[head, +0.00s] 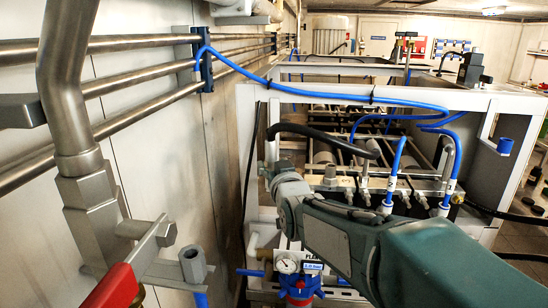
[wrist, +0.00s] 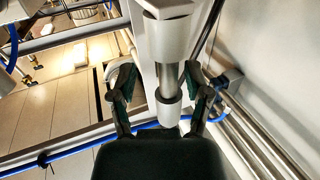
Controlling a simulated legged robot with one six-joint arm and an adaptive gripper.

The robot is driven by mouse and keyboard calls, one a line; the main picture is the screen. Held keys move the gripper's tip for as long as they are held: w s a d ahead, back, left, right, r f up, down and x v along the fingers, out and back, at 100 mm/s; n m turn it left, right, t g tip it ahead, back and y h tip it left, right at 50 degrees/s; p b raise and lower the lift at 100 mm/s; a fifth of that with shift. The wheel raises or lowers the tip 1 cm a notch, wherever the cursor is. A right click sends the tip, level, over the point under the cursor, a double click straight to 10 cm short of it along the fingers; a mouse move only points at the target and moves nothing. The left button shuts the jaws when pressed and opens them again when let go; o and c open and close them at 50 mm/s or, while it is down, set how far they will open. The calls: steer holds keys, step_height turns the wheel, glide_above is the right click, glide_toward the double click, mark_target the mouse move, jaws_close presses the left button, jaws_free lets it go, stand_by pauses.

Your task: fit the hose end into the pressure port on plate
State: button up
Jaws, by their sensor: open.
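My gripper (wrist: 160,92) is open in the wrist view, with its two dark fingers spread. A white pipe piece with a grey middle (wrist: 170,75) appears between them; I cannot tell its depth or whether they touch it. In the head view my gripper is mostly hidden by the arm. A blue hose (head: 330,91) runs from the wall pipes across the frame; it also shows in the wrist view (wrist: 65,152). A black hose (head: 325,138) curves over the rack, with a blunt end. A lettered plate (head: 312,252) stands beside a gauge (head: 288,263). I cannot make out which port is meant.
Steel pipes (head: 130,80) run along the left wall. A red-handled valve (head: 115,288) is close at lower left. The white frame (head: 430,97) surrounds the rack. Blue hoses (head: 397,157) drop into white labelled fittings near my arm. A blue regulator (head: 300,285) sits below the plate.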

mark_target(273, 153)
steer(key=shift+a, duration=0.25)
steer(key=shift+c, duration=1)
steer(key=shift+a, duration=0.4)
jaws_close()
steer(key=shift+d, duration=0.4)
steer(key=shift+a+r, duration=0.15)
steer(key=shift+r, duration=0.35)
step_height(273, 153, up, 3)
steer(key=shift+s+f, duration=0.15)
steer(key=s+d+r, duration=0.9)
steer(key=s, duration=0.1)
steer(key=shift+s+r, duration=0.15)
steer(key=shift+s, duration=0.2)
